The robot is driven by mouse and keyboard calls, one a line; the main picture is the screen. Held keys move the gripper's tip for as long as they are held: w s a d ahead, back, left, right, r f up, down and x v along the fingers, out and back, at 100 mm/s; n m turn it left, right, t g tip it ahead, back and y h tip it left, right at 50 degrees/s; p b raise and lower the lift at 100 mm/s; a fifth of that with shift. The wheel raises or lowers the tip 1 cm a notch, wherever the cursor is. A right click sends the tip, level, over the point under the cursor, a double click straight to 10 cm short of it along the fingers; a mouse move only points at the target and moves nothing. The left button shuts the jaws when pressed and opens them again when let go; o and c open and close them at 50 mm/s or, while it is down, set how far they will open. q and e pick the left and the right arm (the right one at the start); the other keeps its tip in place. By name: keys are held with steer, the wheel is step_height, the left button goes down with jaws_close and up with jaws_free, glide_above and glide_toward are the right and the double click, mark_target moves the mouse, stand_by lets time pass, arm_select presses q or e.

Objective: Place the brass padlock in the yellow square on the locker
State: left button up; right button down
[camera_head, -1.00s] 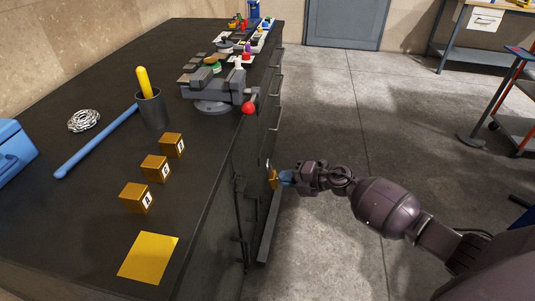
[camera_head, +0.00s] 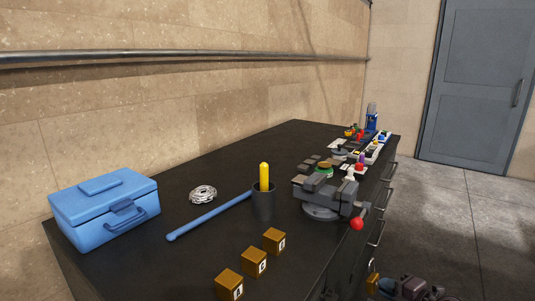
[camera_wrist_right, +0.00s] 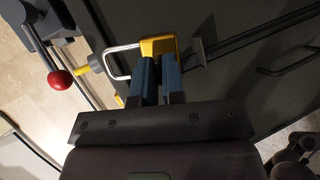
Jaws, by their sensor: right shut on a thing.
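The brass padlock (camera_wrist_right: 159,46) shows in the right wrist view with its silver shackle (camera_wrist_right: 122,61) to the left. My right gripper (camera_wrist_right: 158,68) is shut on its body with blue fingertips. In the head view, the padlock (camera_head: 372,284) and my right gripper (camera_head: 384,288) are low at the right, beside the dark bench front. I cannot tell whether the shackle is free of the metal bar (camera_wrist_right: 203,52) near it. The yellow square and my left gripper are out of view.
On the dark bench top (camera_head: 180,265) are a blue toolbox (camera_head: 104,208), several lettered brass cubes (camera_head: 254,262), a blue rod (camera_head: 208,217), a dark cup (camera_head: 263,205), a coiled chain (camera_head: 203,194) and a vise (camera_head: 330,196) with a red knob (camera_head: 357,223).

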steer(key=shift+w+d+r+h, duration=0.15)
steer(key=shift+r+h, duration=0.15)
steer(key=shift+r, duration=0.1)
steer(key=shift+w+a+r+m+t+h, duration=0.1)
steer(key=shift+r+m+t+h, duration=0.2)
steer(key=shift+r, duration=0.35)
steer(key=shift+w+a+r+m+t+h, duration=0.1)
steer(key=shift+r+m+h, duration=0.2)
steer(key=shift+r+m, duration=0.3)
steer(key=shift+s+a+r+m+h, duration=0.15)
steer(key=shift+r+m+h, duration=0.35)
steer(key=shift+r, duration=0.45)
steer(key=shift+s+a+r+m+t+h, duration=0.2)
steer(key=shift+r+m+t+h, duration=0.1)
steer(key=shift+r+h, duration=0.3)
steer(key=s+a+r+m+h+p, duration=0.1)
steer(key=s+a+r, duration=0.2)
steer(key=s, duration=0.6)
steer(key=s+a+r+m+h+p, duration=0.1)
steer(key=s+a+r+h, duration=0.1)
steer(key=s+a+r, duration=0.2)
steer(key=s+a, duration=0.2)
steer(key=s, duration=0.2)
steer(key=shift+s+a+m+p, duration=0.3)
steer(key=shift+s+m+p, duration=0.05)
steer(key=shift+s+m, duration=0.05)
